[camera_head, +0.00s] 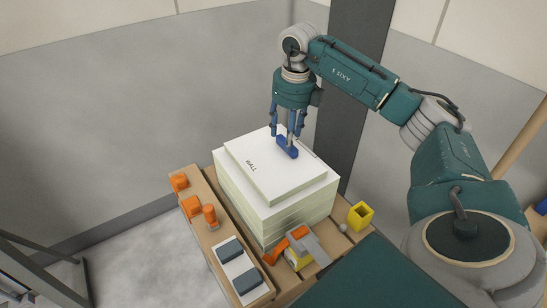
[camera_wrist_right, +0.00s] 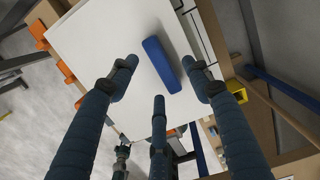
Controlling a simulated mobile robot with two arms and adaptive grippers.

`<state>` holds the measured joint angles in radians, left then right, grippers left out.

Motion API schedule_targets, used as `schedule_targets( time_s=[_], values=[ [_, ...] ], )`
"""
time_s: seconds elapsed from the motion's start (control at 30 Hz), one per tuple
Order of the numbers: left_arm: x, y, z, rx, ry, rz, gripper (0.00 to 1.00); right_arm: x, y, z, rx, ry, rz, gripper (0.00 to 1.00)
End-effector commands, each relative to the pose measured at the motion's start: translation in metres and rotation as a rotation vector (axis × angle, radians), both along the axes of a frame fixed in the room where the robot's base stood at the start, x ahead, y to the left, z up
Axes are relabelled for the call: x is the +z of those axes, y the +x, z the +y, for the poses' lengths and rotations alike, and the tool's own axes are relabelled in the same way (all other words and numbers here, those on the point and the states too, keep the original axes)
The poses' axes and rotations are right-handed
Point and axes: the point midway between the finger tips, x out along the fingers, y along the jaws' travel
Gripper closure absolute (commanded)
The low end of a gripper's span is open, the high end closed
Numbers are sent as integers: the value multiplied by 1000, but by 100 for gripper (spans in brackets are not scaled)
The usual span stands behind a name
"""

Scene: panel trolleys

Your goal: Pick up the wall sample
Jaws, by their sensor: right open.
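A stack of pale panels (camera_head: 275,205) stands on a wooden trolley, with a smaller white panel (camera_head: 262,170) marked with dark lettering on top. A blue block (camera_head: 288,152) lies on the white panel; it also shows in the wrist view (camera_wrist_right: 160,65). I cannot tell whether the wall sample is the panel, the block or both together. My right gripper (camera_head: 287,134) points down over the block, fingers spread and open. In the wrist view the right gripper (camera_wrist_right: 165,82) has fingers either side of the block, with nothing held.
The wooden trolley (camera_head: 205,215) carries orange pieces (camera_head: 192,206) and dark blocks on a white plate (camera_head: 240,268) at the left. An orange and grey tool (camera_head: 300,243) and a yellow box (camera_head: 360,215) lie in front and right. A dark post (camera_head: 352,100) rises behind.

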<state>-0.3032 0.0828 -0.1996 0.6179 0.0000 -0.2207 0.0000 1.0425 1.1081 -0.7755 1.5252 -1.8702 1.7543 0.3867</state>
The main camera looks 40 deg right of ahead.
Motion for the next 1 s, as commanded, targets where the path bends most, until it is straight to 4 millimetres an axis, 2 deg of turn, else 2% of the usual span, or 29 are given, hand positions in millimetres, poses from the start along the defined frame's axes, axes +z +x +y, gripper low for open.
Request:
schedule_targets(
  time_s=[0.03,0.2,0.47,0.57,0.73,1.0],
  values=[
    [7,2,-1,1,-2,-3,60,-7,0,1,0,0,6,51],
    [10,6,-4,2,-5,-9,60,-27,3,0,-1,0,2,51],
    [10,6,-5,2,-6,-10,60,-31,4,1,-1,0,-1,51],
    [10,6,-5,2,-6,-9,60,-31,4,1,0,0,-1,67],
    [10,6,-5,1,-6,-8,60,-31,4,1,0,0,-1,100],
    [10,5,-4,2,-5,-6,60,-30,4,1,-1,1,-3,100]
  ],
)
